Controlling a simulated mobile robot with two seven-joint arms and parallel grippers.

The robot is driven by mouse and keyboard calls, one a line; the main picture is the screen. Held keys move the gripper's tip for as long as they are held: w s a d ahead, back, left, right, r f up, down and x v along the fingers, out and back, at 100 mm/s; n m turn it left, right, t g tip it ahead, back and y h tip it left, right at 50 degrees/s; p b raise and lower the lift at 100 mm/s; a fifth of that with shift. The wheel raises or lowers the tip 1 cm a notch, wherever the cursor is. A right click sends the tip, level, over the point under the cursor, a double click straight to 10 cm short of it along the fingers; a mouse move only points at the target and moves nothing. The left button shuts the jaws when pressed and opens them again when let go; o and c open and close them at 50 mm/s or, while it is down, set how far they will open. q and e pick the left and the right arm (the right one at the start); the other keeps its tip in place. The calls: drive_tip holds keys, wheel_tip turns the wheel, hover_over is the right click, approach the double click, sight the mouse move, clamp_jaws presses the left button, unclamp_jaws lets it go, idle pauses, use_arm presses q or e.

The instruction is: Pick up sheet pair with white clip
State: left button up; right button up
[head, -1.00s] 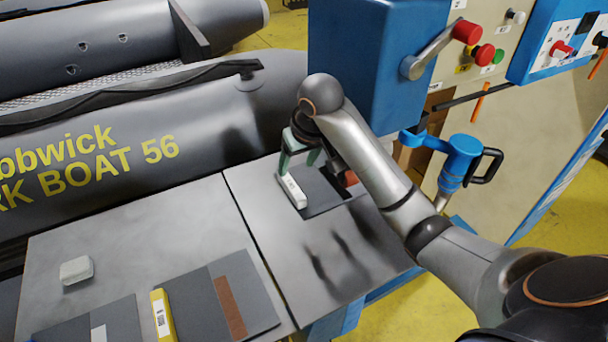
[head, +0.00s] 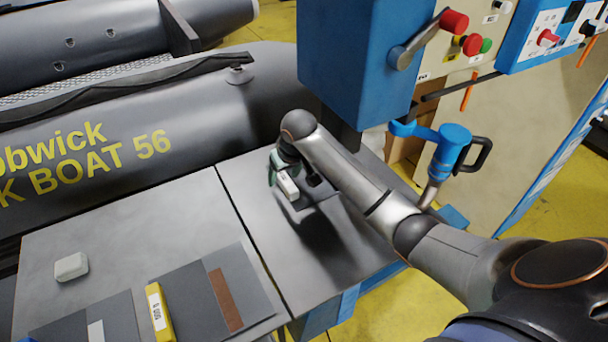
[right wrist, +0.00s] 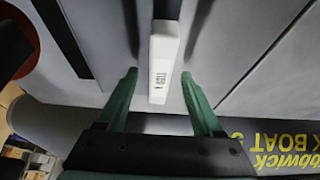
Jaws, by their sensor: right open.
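The white clip (head: 288,187) is a small white block with a printed label, on the edge of the dark grey sheet pair (head: 315,208) on the right table panel. My right gripper (head: 284,176) is open at the clip, its arm reaching over from the right. In the right wrist view, the white clip (right wrist: 164,62) stands between the two green fingers of my right gripper (right wrist: 158,76), with a gap on each side. My arm and its shadow hide part of the sheets. My left gripper is not in view.
A yellow clip (head: 158,312) lies on dark sheets at the front left, near a brown strip (head: 226,300). A pale block (head: 71,267) sits further left. The grey boat (head: 190,130) lies behind the table; a blue machine (head: 350,60) stands close behind my right arm.

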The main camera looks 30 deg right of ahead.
clamp_jaws()
idle(0.5)
